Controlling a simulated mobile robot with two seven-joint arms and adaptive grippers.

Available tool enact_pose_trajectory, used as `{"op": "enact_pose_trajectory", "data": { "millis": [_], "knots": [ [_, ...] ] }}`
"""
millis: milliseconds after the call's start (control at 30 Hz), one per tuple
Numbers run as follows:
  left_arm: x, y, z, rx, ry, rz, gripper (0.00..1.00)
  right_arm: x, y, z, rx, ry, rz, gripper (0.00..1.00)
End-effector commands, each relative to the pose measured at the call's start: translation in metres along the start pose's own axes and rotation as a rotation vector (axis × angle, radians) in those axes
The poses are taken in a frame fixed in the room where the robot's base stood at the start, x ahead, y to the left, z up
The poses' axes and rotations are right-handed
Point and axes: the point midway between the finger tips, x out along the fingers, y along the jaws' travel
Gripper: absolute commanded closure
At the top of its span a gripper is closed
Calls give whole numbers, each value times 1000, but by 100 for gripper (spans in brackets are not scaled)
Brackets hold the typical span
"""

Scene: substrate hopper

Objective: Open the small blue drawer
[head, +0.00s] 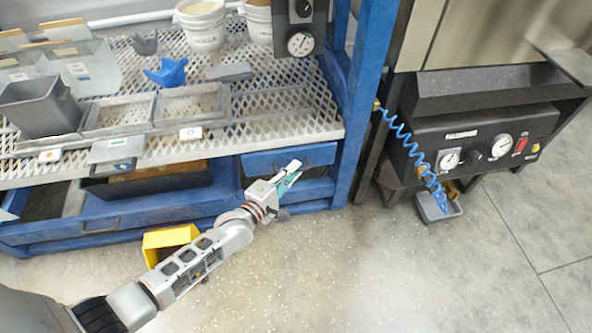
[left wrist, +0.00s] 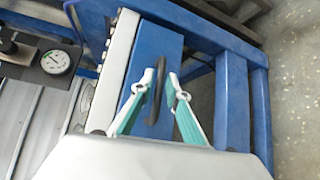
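The small blue drawer (head: 262,163) is under the right end of the mesh shelf, and its front also shows in the left wrist view (left wrist: 160,48). It looks closed. Its dark bar handle (left wrist: 155,95) shows in the left wrist view. My left gripper (head: 292,168) is at the drawer front. In the left wrist view its two fingertips (left wrist: 163,82) stand apart, one on each side of the handle. Whether either finger touches the handle I cannot tell. In the head view the gripper hides part of the drawer front and the handle. My right gripper is not in view.
A larger blue drawer (head: 130,213) is lower left. A yellow bin (head: 168,238) stands on the floor beside my left arm. The blue post (head: 368,90) rises right of the drawer. A black control box (head: 480,140) with a coiled blue hose is farther right.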

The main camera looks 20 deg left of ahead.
Motion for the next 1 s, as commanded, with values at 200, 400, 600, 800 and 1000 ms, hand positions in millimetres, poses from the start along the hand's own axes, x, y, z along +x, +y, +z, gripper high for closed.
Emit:
{"op": "enact_pose_trajectory", "data": {
  "millis": [200, 400, 600, 800, 1000],
  "knots": [
    [9, 0, 0, 1, 0, -1, 85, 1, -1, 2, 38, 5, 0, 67],
    [9, 1, 0, 1, 0, 0, 85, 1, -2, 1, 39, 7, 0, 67],
    [9, 1, 0, 1, 0, 1, 100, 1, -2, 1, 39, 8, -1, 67],
    [8, 1, 1, 1, 0, 1, 100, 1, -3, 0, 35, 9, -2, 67],
    [0, 1, 7, 0, -1, 3, 100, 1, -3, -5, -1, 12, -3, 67]
  ]
}}
